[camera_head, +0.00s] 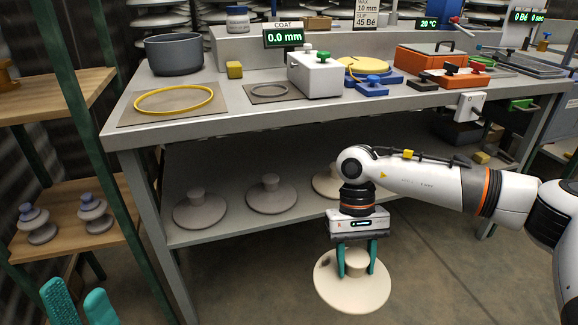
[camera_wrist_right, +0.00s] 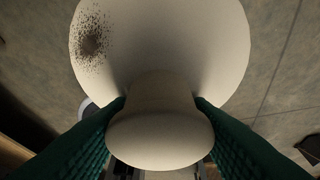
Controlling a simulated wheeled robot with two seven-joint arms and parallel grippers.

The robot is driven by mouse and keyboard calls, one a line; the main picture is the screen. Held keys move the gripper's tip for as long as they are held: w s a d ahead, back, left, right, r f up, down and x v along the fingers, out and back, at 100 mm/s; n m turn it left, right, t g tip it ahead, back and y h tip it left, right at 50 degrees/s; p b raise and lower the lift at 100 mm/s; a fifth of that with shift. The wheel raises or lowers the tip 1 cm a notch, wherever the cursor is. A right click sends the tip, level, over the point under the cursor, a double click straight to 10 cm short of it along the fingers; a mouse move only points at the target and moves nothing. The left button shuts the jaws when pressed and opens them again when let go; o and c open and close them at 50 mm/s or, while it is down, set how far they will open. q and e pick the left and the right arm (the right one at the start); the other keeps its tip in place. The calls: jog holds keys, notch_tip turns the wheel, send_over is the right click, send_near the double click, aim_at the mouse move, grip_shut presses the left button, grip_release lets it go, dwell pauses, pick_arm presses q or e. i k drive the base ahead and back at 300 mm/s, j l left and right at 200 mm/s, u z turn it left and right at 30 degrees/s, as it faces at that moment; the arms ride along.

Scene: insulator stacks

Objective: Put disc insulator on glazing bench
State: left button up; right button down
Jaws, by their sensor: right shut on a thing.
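A cream disc insulator (camera_head: 352,289) with a knob on top hangs in front of the bench, above the floor. My right gripper (camera_head: 357,262) is shut on its knob from above. In the right wrist view the knob (camera_wrist_right: 160,130) sits between the green fingers, and the disc (camera_wrist_right: 190,45) carries a dark speckled patch at its upper left. The glazing bench (camera_head: 245,125) is the grey table behind it. My left gripper (camera_head: 78,305) shows only as two green fingers at the lower left corner, apart, with nothing seen between them.
Similar discs (camera_head: 200,208) stand on the bench's lower shelf. The bench top holds a yellow ring (camera_head: 174,99) on a mat, a grey pot (camera_head: 174,54), a white box (camera_head: 315,74) and an orange box (camera_head: 430,58). A wooden rack (camera_head: 75,225) with small insulators stands at left.

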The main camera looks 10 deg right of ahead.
aim_at(175, 100)
jog(key=j, duration=1)
jog(key=i+j+u, duration=0.15)
jog(key=j, duration=0.85)
